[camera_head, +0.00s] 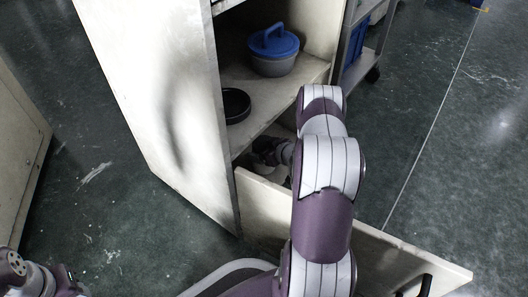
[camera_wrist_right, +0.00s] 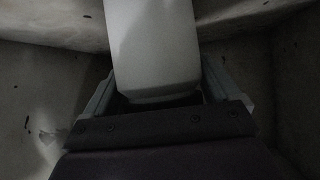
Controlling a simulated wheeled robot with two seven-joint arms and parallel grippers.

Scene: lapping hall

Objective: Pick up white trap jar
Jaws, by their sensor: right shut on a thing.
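The white trap jar (camera_wrist_right: 155,45) is a smooth pale body between the two fingers of my right gripper (camera_wrist_right: 157,88) in the right wrist view. The fingers are shut on its sides. In the head view my right arm reaches down into the low open drawer of the cabinet, and the wrist (camera_head: 270,150) shows there. The jar is mostly hidden by the drawer front and my arm in that view. Part of my left arm shows at the lower left corner, but its fingers are out of view.
The pale cabinet (camera_head: 165,90) has its door open on the left. A blue-lidded grey tub (camera_head: 273,52) and a black round dish (camera_head: 236,104) stand on its shelf. The pulled-out drawer front (camera_head: 370,255) has a black handle. Open floor lies to the right.

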